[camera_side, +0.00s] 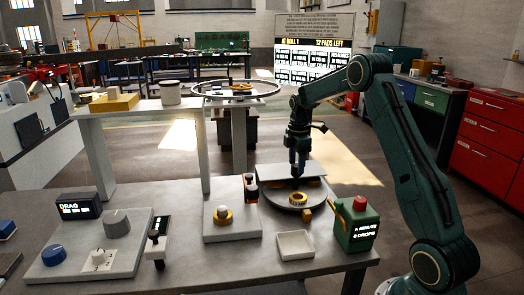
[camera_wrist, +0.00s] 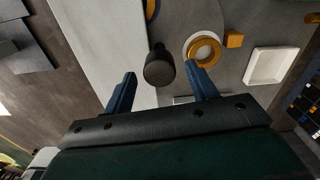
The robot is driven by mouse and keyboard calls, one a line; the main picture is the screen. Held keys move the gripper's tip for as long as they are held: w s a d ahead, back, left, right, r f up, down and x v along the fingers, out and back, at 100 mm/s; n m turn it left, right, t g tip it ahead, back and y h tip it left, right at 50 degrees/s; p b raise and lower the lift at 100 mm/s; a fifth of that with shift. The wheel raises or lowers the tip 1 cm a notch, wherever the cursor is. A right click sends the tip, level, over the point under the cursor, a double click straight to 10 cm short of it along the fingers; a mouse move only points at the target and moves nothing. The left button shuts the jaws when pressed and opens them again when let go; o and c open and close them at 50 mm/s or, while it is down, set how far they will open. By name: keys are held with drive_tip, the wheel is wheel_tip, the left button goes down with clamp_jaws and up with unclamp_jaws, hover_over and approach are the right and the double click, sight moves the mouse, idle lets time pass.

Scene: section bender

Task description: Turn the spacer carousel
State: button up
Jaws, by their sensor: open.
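A dark round-topped knob (camera_wrist: 159,67) shows between my fingers in the wrist view. My gripper (camera_side: 297,176) points down over the carousel; its blue fingers (camera_wrist: 161,73) are apart, on either side of the knob in the picture. I cannot tell whether they touch it.
A white square tray (camera_side: 295,244) lies in front of the carousel. A grey plate with a brass-collared post (camera_side: 222,216) and an orange-and-black upright piece (camera_side: 250,187) are on the left.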

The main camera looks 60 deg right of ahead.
drive_tip(key=shift+f, duration=0.9)
clamp_jaws()
